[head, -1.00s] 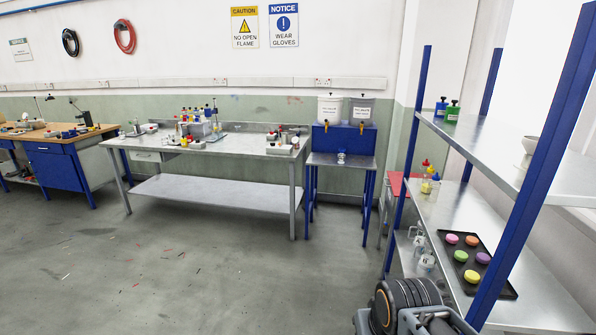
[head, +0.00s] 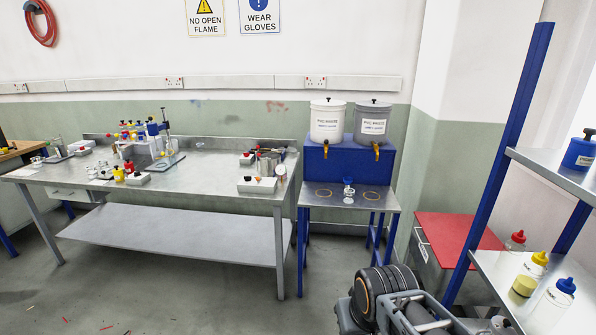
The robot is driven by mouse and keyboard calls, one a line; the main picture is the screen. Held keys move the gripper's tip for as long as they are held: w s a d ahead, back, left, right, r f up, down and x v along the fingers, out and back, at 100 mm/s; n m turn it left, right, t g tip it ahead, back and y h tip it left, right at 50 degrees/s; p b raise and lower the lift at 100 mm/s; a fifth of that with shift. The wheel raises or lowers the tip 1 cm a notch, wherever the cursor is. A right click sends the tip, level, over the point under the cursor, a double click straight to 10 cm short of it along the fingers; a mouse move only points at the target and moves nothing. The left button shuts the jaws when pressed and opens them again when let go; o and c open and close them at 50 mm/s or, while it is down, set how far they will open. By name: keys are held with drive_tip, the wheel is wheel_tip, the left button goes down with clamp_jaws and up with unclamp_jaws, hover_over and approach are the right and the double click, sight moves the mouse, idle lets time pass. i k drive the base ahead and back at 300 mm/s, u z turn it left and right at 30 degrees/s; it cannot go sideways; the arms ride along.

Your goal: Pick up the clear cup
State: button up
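A small clear cup-like item (head: 348,196) stands on the small metal-topped stand (head: 320,201) below two dispensers. Some blue shows at its top, and it is too small to tell whether that is part of it or the blue block behind. It stands between two ring marks on the stand top. Part of my folded arm shows at the bottom right of the head view, well in front of the stand. The fingers of my gripper are not visible.
A white bucket (head: 327,122) and a grey bucket (head: 373,125) with taps sit on a blue block (head: 339,168). A long workbench (head: 210,185) stands left. A red-topped cabinet (head: 456,232) and a shelf with bottles (head: 484,262) stand right.

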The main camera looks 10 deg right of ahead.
sight(349, 196)
drive_tip(key=i, duration=2.1)
drive_tip(key=u, duration=3.1)
drive_tip(key=k, duration=0.5)
drive_tip(key=z, duration=2.25)
